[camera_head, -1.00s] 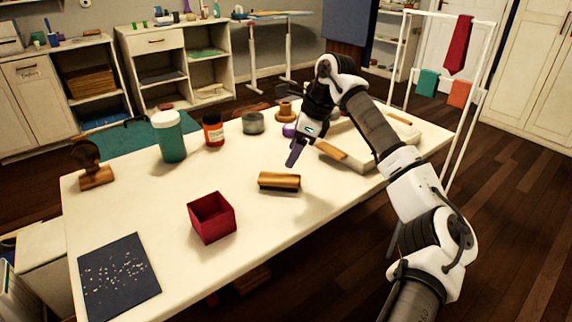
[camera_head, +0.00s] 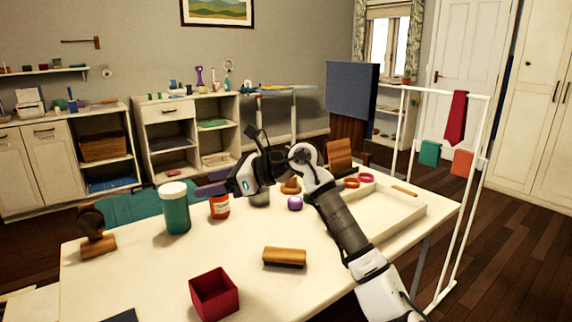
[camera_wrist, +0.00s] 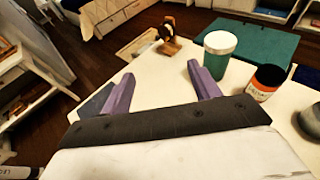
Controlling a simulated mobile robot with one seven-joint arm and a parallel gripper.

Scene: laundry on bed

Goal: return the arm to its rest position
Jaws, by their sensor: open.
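My arm reaches up from the lower right of the head view and bends at the elbow above the table. The white table (camera_head: 140,275) lies below the arm, and the gripper touches nothing that I can see.
A green jar (camera_head: 176,208), an orange bottle (camera_head: 219,206), a wooden stamp (camera_head: 95,230), a brush (camera_head: 284,257), a red box (camera_head: 214,294) and a white tray (camera_head: 390,215) stand on the table. A white drying rack (camera_head: 475,200) stands to the right.

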